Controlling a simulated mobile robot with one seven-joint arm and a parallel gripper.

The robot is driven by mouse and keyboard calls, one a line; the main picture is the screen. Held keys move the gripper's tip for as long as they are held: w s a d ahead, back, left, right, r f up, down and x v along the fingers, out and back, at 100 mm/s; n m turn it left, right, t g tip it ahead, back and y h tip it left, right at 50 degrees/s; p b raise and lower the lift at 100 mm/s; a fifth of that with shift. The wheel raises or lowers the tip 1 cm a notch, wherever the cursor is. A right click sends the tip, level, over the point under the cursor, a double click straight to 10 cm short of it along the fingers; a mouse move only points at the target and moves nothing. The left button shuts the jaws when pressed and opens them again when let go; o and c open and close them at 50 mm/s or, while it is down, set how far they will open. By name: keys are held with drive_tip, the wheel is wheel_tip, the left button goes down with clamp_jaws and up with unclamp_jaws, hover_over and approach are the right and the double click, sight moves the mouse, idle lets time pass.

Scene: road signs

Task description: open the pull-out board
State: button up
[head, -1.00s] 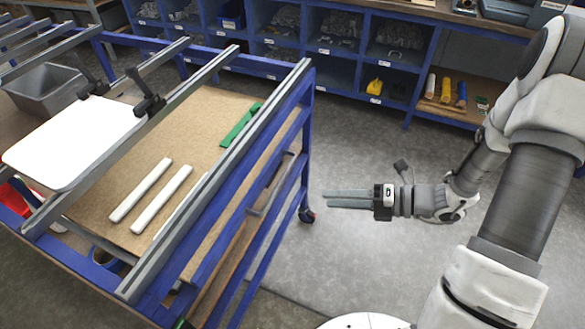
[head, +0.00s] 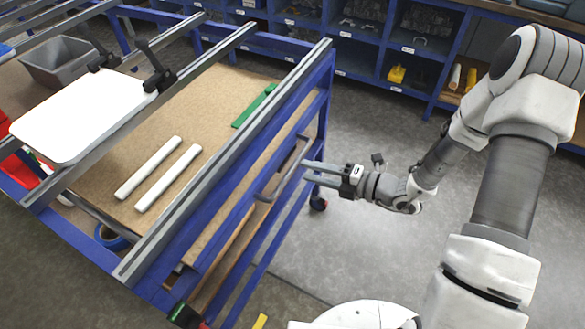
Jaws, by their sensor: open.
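The pull-out board is the brown board set in the blue bench frame; its front face (head: 229,243) shows below the top rail, and it looks pushed in. A grey bar handle (head: 284,168) is fixed on this side of the bench. My gripper (head: 309,173) is open, pointing left, with its fingertips close to the far part of the handle. I cannot tell whether the fingers touch the handle or stand around it. Nothing shows between the fingers.
The blue bench frame (head: 318,110) carries grey rails, a clamped white sign plate (head: 85,118), two white strips (head: 158,175) and a green strip (head: 252,107). A grey bin (head: 65,62) stands at left. Blue shelving (head: 440,55) lines the back.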

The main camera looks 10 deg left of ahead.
sight(292, 165)
drive_tip(key=x, duration=0.5)
drive_tip(key=shift+w+a+f+b, duration=0.1)
drive_tip(key=shift+a+b, duration=0.25)
clamp_jaws()
idle(1.1)
